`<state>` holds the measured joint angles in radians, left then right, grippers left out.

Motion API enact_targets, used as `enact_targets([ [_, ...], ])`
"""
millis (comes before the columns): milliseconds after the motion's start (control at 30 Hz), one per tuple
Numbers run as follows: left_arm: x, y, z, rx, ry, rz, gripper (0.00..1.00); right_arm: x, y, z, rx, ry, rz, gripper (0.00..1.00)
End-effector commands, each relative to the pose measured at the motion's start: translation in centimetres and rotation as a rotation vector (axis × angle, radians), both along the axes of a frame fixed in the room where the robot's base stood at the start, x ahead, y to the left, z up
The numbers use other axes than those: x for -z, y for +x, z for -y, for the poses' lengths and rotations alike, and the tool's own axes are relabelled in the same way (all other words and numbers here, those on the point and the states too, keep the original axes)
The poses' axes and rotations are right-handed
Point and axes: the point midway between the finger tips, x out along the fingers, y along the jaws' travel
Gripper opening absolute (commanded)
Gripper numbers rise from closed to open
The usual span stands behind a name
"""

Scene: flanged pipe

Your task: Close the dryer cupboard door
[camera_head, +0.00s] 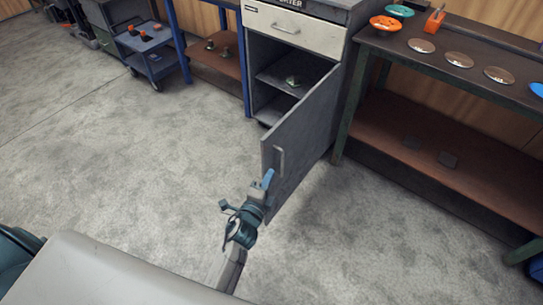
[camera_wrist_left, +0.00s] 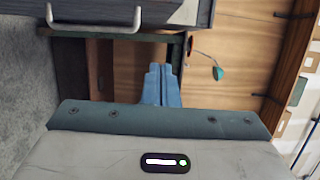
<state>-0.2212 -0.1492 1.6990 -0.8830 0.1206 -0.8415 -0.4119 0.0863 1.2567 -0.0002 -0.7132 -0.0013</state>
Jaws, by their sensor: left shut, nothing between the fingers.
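The dryer cupboard (camera_head: 357,90) is grey with a white drawer front at the top. Its grey door (camera_head: 306,135) stands wide open, swung out toward me from the right side of the cupboard. The door has a pale bar handle (camera_head: 280,160); a pale handle (camera_wrist_left: 95,27) also shows at the top left of the left wrist view. My left gripper (camera_head: 267,179) is shut and empty, its blue fingertips by the door's free edge just below the handle. I cannot tell whether they touch the door. The blue fingers (camera_wrist_left: 160,86) are together in the wrist view. My right gripper is not in view.
Inside the cupboard, a shelf (camera_head: 275,78) holds a small item (camera_head: 293,81). A workbench (camera_head: 460,72) with several discs stands close to the right of the door. A blue trolley (camera_head: 150,45) stands at the back left. The floor left of the door is clear.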

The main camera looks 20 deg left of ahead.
Motion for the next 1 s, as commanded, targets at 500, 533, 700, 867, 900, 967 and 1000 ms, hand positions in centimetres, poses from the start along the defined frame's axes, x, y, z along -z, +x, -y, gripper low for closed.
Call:
enact_targets([
  [500,-0.1,10.0,0.5,0.001,-0.002,0.007,0.00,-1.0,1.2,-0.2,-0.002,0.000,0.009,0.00],
  [533,-0.1,9.9,-0.3,0.001,0.003,0.004,0.00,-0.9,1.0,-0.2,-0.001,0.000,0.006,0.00],
  [700,-0.2,10.5,-2.4,0.000,-0.001,0.005,0.00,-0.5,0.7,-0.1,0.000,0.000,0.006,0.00],
  [867,-0.2,10.7,-3.2,0.000,-0.003,0.005,0.00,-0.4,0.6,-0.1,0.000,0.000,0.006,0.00],
  [900,-0.2,10.7,-3.2,0.000,-0.003,0.005,0.00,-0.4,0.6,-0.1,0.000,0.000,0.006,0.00],
  [967,-0.2,10.7,-3.3,0.000,-0.004,0.005,0.00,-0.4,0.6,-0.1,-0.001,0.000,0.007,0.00],
  [1000,-0.2,10.7,-3.3,0.000,-0.004,0.005,0.00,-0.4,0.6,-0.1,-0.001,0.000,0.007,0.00],
])
